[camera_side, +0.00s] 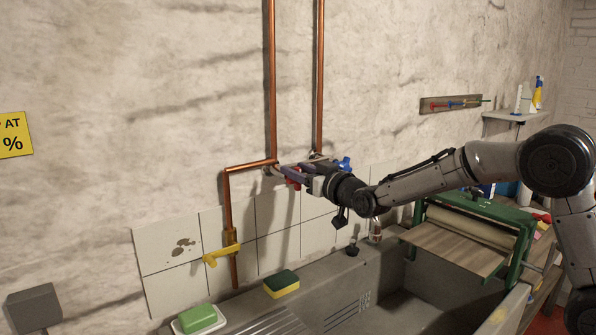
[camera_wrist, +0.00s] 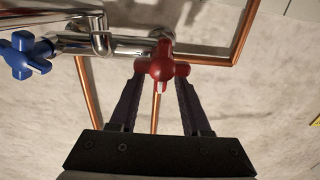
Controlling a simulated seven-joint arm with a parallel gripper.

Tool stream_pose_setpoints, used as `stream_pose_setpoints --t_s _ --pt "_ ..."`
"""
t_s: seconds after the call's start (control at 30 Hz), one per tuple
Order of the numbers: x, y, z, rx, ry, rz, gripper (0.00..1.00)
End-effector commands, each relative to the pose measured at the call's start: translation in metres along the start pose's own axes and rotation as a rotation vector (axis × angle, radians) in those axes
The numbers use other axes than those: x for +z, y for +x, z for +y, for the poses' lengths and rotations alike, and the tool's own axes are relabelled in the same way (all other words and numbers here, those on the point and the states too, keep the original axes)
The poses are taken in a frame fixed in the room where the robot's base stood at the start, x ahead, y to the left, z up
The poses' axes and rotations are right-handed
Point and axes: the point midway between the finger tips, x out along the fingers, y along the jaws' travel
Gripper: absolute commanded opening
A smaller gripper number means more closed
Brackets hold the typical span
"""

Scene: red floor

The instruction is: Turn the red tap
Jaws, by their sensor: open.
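The red tap (camera_wrist: 162,68) is a cross-shaped handle on a chrome mixer fitting on the wall. My gripper (camera_wrist: 160,80) is open, with one finger on each side of the red handle in the wrist view. I cannot tell whether the fingers touch it. In the side view my gripper (camera_side: 291,172) reaches to the wall fitting, and a bit of the red tap (camera_side: 294,183) shows beside the fingers. A blue tap (camera_wrist: 28,56) sits at the other end of the fitting, and it also shows in the side view (camera_side: 344,164).
Copper pipes (camera_side: 272,80) run up the wall. Below, a yellow valve lever (camera_side: 223,255) juts out at the left. A grey sink (camera_side: 400,303) lies underneath, with a sponge (camera_side: 281,284) and green soap (camera_side: 198,318) on its edge. A green-framed roller press (camera_side: 470,235) stands at the right.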

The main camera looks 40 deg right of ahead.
Motion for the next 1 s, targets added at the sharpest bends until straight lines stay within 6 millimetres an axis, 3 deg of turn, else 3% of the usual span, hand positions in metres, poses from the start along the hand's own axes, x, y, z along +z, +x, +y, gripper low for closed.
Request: stream_pose_setpoints --t_s 0.2,0.47,1.0 --pt "-0.0003 0.0002 0.0000 0.000 0.000 0.000 0.47" --pt "-0.0004 0.0000 0.0000 0.000 0.000 0.001 0.01" --pt "-0.0009 -0.0003 -0.0012 0.000 -0.047 0.002 0.00"
